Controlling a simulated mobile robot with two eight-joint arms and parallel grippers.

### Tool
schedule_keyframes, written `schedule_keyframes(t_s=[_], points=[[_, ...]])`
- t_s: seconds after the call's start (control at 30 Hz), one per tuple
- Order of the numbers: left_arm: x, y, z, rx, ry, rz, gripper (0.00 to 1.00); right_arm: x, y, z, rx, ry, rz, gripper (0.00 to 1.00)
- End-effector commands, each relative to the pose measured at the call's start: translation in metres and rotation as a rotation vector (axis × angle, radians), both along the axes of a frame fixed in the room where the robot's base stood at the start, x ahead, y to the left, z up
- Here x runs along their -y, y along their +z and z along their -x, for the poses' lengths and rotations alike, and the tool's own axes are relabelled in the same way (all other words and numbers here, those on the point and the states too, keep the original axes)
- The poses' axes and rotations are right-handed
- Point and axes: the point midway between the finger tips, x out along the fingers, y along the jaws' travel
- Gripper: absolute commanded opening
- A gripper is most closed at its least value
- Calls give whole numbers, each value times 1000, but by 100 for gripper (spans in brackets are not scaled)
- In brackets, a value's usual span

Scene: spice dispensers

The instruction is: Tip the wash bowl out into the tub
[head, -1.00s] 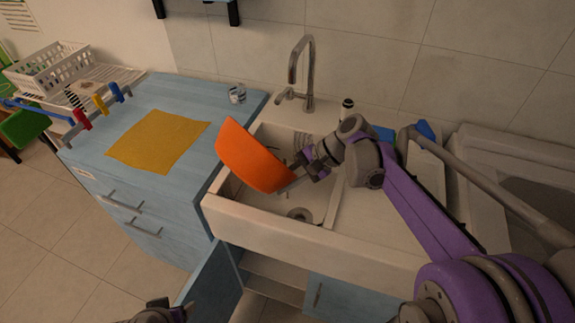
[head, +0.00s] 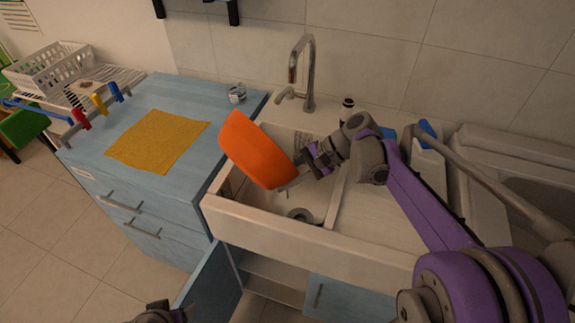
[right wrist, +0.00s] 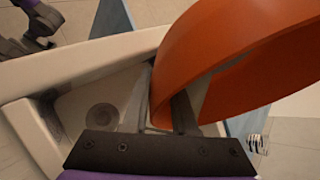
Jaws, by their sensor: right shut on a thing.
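An orange wash bowl (head: 255,150) is tilted steeply over the white sink tub (head: 275,219), its outer side facing the head camera. My right gripper (head: 296,180) is shut on the bowl's rim at its lower right side. In the right wrist view the bowl (right wrist: 215,45) fills the upper right, with its wall between the fingers (right wrist: 180,115). The tub's drain (right wrist: 102,117) shows below and looks clear. The bowl's inside is hidden in the head view. My left gripper (head: 160,314) is low at the bottom edge, partly cut off.
A tall faucet (head: 303,72) stands behind the tub. A dark-capped bottle (head: 346,108) is at the back. A yellow cloth (head: 157,140) and a glass (head: 237,95) lie on the blue counter to the left. A cabinet door (head: 212,285) hangs open below.

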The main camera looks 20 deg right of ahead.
Motion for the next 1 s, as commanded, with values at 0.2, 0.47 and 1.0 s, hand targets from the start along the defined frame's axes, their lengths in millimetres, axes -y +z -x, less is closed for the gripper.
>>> schedule_keyframes(t_s=[0.2,0.47,1.0], points=[[0,-2,0,-1,0,0,66,1,2,-1,-8,1,-23,0],[0,-4,1,-1,0,0,66,3,3,-1,-20,3,-48,0],[0,-9,1,-3,0,0,66,6,7,-3,-42,3,-102,0]])
